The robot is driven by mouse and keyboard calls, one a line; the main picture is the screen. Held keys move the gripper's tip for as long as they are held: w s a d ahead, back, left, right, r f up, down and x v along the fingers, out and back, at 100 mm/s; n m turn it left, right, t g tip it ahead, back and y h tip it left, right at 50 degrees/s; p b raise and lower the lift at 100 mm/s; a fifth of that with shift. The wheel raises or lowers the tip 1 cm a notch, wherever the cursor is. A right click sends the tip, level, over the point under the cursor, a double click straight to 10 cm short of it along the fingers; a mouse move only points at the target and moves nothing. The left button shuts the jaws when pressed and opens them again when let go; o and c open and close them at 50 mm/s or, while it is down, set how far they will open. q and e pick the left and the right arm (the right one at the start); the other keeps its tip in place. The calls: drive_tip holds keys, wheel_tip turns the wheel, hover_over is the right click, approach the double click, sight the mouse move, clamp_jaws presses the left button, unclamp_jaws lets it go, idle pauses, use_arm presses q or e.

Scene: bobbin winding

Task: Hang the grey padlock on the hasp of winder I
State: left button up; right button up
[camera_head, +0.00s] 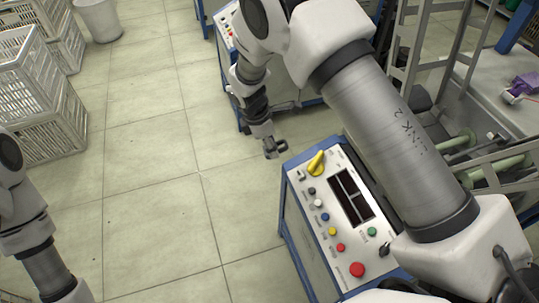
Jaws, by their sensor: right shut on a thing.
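My right arm reaches in from the right, and its gripper (274,148) hangs over the floor just off the upper left corner of the near control cabinet. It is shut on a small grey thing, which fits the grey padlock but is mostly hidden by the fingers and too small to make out. The near cabinet has a sloped white panel (308,190) with a yellow rotary handle (316,163) close to my gripper's right. I cannot make out a hasp or read which winder this is. My left arm shows at the lower left, its gripper outside the picture.
The panel carries coloured buttons, a red knob (357,269) and a dark display (350,196). Another blue-framed cabinet (228,30) stands behind my right arm. White crates (35,85) and a bin (98,18) are at the left. The tiled floor (150,150) between is clear.

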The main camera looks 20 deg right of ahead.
drive_tip(key=shift+s+a+f+n+h, duration=0.15)
drive_tip(key=shift+f+n, duration=0.15)
drive_tip(key=shift+f, duration=0.3)
drive_tip(key=shift+s+d+f+n+h, duration=0.15)
drive_tip(key=shift+f+n, duration=0.15)
drive_tip(key=shift+f, duration=0.25)
drive_tip(key=shift+s+a+f+t+b, duration=0.1)
drive_tip(key=shift+f+t+b, duration=0.1)
drive_tip(key=shift+t+b, duration=0.15)
drive_tip(key=shift+f+b, duration=0.2)
drive_tip(key=shift+b, duration=0.2)
use_arm(q)
wheel_tip(320, 180, down, 8)
drive_tip(key=b, duration=0.6)
drive_tip(key=shift+s, duration=0.2)
use_arm(e)
drive_tip(key=d+x, duration=0.1)
drive_tip(key=x, duration=0.5)
drive_tip(key=shift+d+r, duration=0.15)
drive_tip(key=shift+r, duration=0.05)
drive_tip(key=shift+s, duration=0.1)
use_arm(q)
drive_tip(key=shift+r, duration=0.15)
